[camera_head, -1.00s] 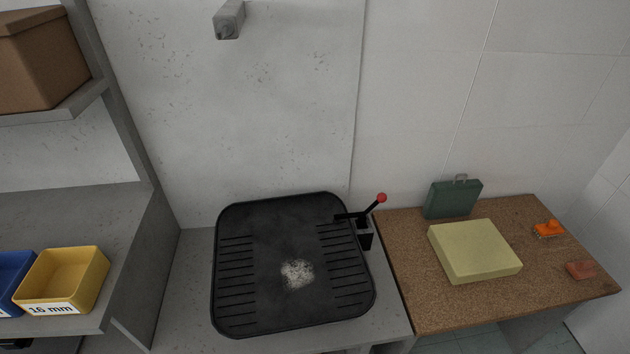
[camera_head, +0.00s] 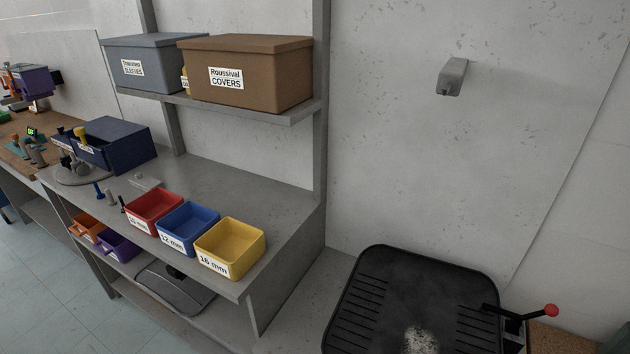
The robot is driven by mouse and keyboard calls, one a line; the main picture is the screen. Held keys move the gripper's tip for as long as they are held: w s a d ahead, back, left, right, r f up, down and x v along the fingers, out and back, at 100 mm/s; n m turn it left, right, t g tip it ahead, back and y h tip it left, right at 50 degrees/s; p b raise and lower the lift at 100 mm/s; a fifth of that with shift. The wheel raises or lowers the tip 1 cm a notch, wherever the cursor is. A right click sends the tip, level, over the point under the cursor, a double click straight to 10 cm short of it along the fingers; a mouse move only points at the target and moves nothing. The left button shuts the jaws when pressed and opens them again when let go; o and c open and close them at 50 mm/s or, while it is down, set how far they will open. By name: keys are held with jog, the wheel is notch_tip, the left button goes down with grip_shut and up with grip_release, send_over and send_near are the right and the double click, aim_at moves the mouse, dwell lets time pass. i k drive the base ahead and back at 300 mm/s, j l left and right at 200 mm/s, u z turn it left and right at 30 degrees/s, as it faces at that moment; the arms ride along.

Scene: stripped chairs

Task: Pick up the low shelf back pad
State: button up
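A dark grey padded piece with rounded corners and a small black part on it, which looks like the back pad (camera_head: 178,292), lies on the low shelf (camera_head: 222,318) under the grey workbench. The bench top and its front edge hide its far side. My gripper is not in view.
Red (camera_head: 155,211), blue (camera_head: 188,228) and yellow (camera_head: 230,247) bins line the bench's front edge above the pad. Orange (camera_head: 88,227) and purple (camera_head: 118,246) bins sit below, left of it. A black ribbed tray (camera_head: 385,285) with a red-knobbed lever stands right. Floor (camera_head: 60,300) is clear at lower left.

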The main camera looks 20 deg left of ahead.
aim_at(186, 297)
jog(key=u, duration=1.6)
jog(key=i+j+u, duration=0.2)
jog(key=i, duration=0.5)
jog(key=i+j+u, duration=0.15)
jog(key=i, duration=0.55)
jog(key=i+j+u, duration=0.2)
jog(key=i, duration=0.5)
